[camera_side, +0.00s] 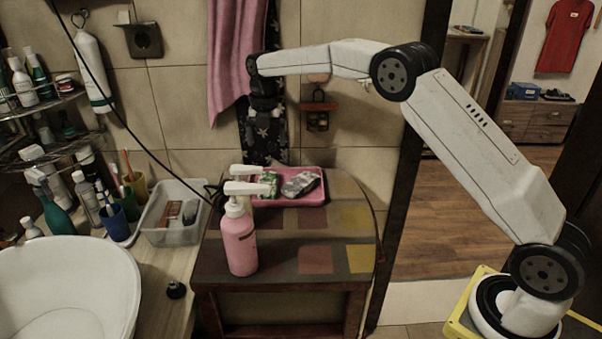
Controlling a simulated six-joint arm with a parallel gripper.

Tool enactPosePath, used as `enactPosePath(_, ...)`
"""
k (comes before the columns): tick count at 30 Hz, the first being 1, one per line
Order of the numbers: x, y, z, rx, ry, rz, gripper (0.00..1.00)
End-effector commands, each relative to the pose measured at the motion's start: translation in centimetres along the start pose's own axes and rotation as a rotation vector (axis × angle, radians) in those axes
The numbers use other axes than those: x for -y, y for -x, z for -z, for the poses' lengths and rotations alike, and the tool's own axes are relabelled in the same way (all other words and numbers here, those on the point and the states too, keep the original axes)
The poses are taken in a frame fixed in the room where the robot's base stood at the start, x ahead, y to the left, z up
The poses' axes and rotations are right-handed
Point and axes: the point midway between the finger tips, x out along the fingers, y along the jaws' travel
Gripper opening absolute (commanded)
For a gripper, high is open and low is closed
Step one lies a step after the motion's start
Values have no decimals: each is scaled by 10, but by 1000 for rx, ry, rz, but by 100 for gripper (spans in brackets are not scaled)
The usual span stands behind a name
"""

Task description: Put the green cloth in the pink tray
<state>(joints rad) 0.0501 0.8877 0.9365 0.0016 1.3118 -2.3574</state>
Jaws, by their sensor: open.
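The green cloth (269,183), a crumpled green and white patterned piece, shows at the left part of the pink tray (318,200). It appears to lie inside the rim; white pump heads at its left partly hide it. A grey cloth (299,184) lies to its right in the tray. My gripper (267,118) points down above and behind the tray, apart from both cloths. It is open and appears empty; its dark fingers are hard to make out against the dark towel.
A pink pump bottle (240,240) stands in front of the tray's left side. A dark patterned towel (262,145) hangs behind. A clear bin (170,215) and cups stand left. The patchwork top's front right (335,245) is clear.

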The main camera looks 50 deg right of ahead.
Motion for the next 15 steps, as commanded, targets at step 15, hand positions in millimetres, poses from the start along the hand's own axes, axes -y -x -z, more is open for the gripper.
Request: enactPosePath(15, 37, -7, 48, 28, -620, -55, 100)
